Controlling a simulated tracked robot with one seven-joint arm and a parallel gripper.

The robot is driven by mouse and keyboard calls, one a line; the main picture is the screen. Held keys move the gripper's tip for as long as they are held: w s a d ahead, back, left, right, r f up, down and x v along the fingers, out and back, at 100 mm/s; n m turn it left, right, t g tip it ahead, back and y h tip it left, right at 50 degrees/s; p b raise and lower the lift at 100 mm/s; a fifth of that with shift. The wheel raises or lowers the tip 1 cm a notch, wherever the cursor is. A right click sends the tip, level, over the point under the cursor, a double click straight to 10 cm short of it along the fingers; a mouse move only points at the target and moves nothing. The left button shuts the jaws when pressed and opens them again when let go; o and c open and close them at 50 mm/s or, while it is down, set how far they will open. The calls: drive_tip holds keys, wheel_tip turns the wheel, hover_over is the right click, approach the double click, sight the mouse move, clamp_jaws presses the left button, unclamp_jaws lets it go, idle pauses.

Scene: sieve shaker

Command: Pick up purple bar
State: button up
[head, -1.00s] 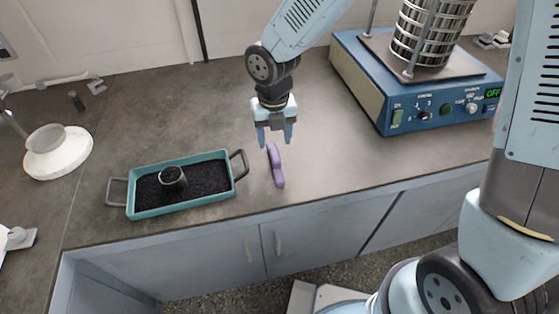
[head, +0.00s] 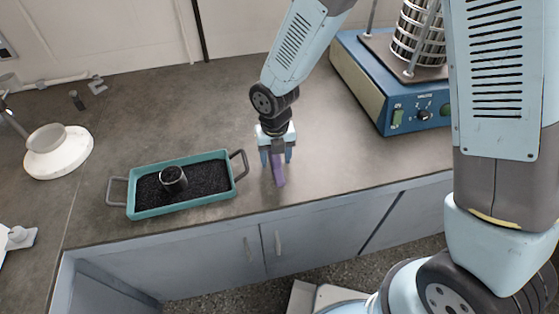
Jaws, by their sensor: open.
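The purple bar (head: 279,174) lies on the grey counter (head: 330,150), to the right of the teal tray. My gripper (head: 277,162) points down over the bar with its fingers apart. One finger shows on each side of the bar, and the gripper hides the bar's far end. I cannot tell whether the fingers touch the bar.
The teal tray (head: 130,196) with dark grains and a small metal cup (head: 173,179) stands just left of my gripper. A blue sieve shaker (head: 365,85) is at the back right. A white dish on a base (head: 58,160) is far left. The counter's front edge is close to the bar.

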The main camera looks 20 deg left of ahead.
drive_tip(key=shift+c, duration=0.3)
clamp_jaws()
drive_tip(key=shift+r, duration=0.1)
